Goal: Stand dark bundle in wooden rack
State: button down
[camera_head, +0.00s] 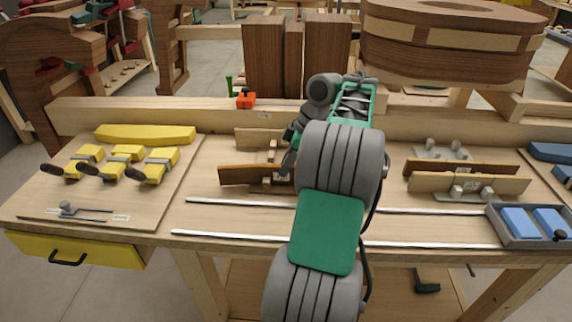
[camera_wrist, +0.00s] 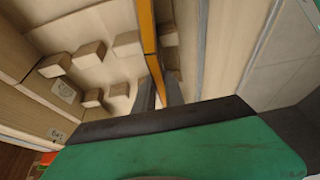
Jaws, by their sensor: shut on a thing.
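The dark bundle (camera_head: 245,174) is a long, thin reddish-brown strip on the workbench, left of my arm. In the wrist view the strip (camera_wrist: 149,35) shows nearly edge-on, orange-brown, between my finger tips. My gripper (camera_wrist: 160,90) is shut on it. In the head view the gripper (camera_head: 287,168) is partly hidden by my own wrist. The pale wooden rack (camera_head: 256,137) lies around the bundle, with light pegs and a back board behind it. In the wrist view several rack pegs (camera_wrist: 92,52) stand left of the strip. Whether the strip rests on the rack base is unclear.
A grey metal rack (camera_head: 442,152) with a dark and a light strip (camera_head: 468,184) stands at right. Yellow-headed tools (camera_head: 126,153) lie on a board at left. A grey tray (camera_head: 528,226) holds blue blocks. Metal rails (camera_head: 240,202) run along the bench front.

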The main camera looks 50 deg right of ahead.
jog(key=shift+f, duration=0.15)
jog(key=c, duration=1.3)
grip_release()
